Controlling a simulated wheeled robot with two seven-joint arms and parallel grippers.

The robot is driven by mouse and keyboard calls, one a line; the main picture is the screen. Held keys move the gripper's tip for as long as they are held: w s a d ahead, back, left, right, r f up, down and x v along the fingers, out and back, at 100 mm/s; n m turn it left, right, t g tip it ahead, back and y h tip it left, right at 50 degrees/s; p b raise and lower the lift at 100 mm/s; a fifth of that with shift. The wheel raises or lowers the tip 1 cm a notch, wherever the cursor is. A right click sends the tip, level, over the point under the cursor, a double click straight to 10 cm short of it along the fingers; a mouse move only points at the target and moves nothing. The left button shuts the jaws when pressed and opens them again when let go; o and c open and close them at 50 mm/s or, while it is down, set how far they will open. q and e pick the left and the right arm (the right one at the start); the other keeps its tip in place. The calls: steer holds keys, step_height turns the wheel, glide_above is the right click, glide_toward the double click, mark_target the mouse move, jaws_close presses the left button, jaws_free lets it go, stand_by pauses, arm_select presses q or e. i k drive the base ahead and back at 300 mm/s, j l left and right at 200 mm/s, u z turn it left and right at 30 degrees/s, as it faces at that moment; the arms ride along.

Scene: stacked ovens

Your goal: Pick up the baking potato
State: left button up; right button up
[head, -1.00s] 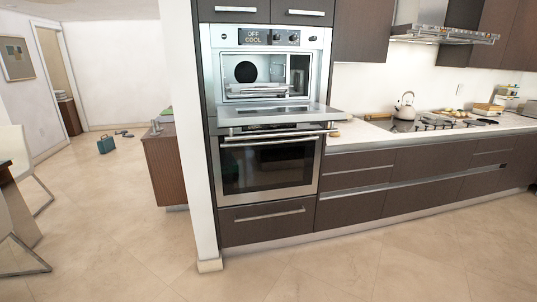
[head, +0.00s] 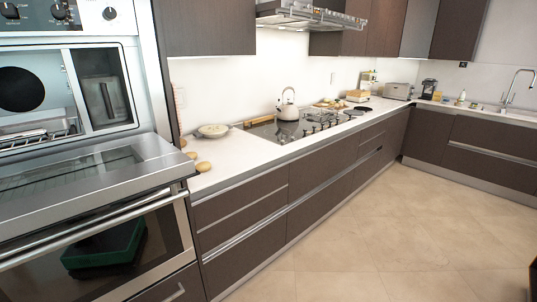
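Several small tan, rounded items lie on the white counter just right of the ovens; they look like potatoes, and the nearest one (head: 202,167) sits close to the counter's front edge. Another potato-like item (head: 191,155) lies just behind it, and a smaller one (head: 183,143) is farther back by the oven's side. I cannot tell for sure which is the baking potato. Neither of my grippers shows in the head view.
The upper oven's door (head: 90,185) is folded down and juts out left of the potatoes. A shallow bowl (head: 213,130) stands behind them. A kettle (head: 287,105) is on the cooktop farther along. The floor (head: 350,250) in front of the drawers is clear.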

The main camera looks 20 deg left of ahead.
mark_target(202, 167)
steer(key=i+l, duration=0.15)
steer(key=i, duration=0.5)
steer(key=i+l, duration=0.1)
steer(key=i, duration=0.55)
